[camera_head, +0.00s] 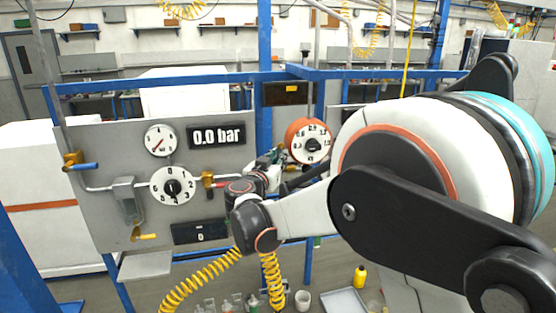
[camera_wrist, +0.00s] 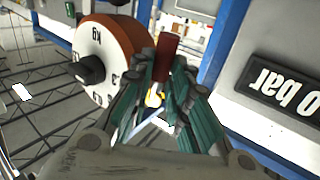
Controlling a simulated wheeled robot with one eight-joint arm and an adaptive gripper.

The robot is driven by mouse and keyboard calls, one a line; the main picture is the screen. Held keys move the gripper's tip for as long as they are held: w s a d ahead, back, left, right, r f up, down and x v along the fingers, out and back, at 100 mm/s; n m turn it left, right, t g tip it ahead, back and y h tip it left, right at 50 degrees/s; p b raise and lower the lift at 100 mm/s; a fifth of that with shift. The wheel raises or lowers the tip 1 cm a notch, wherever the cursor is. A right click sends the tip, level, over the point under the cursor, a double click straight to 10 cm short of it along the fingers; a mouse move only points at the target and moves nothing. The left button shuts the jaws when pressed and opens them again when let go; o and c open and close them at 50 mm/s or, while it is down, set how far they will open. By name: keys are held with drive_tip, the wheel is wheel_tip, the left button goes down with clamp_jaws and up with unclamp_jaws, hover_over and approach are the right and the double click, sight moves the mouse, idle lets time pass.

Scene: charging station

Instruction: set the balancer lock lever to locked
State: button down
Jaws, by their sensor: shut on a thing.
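The balancer is an orange drum (camera_head: 297,134) with a white numbered dial (camera_head: 312,142) on its face, right of the panel. In the wrist view the drum (camera_wrist: 125,35) is at upper left. A dark red lever (camera_wrist: 168,50), which looks like the balancer lock lever, stands beside the drum between my fingers. My gripper (camera_wrist: 165,78) is shut on it. In the head view my gripper (camera_head: 278,158) is just left of the dial, and the lever cannot be made out there.
A blue post (camera_head: 264,75) stands behind my gripper. Yellow coiled hoses (camera_head: 200,280) hang below.

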drive_tip(key=shift+s+a+r+m+g+y+p, duration=0.1)
drive_tip(key=shift+a+r+m+g+y+p, duration=0.3)
drive_tip(key=shift+r+m+g+y, duration=0.9)
drive_tip(key=shift+s+a+r+m+g+y+p, duration=0.15)
drive_tip(key=shift+m+g+y+p, duration=0.45)
drive_tip(key=shift+m+y, duration=1.35)
drive_tip(key=shift+w+a+r+m+g+y+p, duration=0.1)
drive_tip(key=shift+a+r+m+g+y+p, duration=0.2)
drive_tip(key=shift+r+m+g+y, duration=1.35)
drive_tip(key=shift+f+m+t+h, duration=0.5)
drive_tip(key=shift+f+m, duration=0.1)
drive_tip(key=shift+f, duration=0.2)
drive_tip(key=c, duration=1.5)
unclamp_jaws()
drive_tip(key=shift+r, duration=0.1)
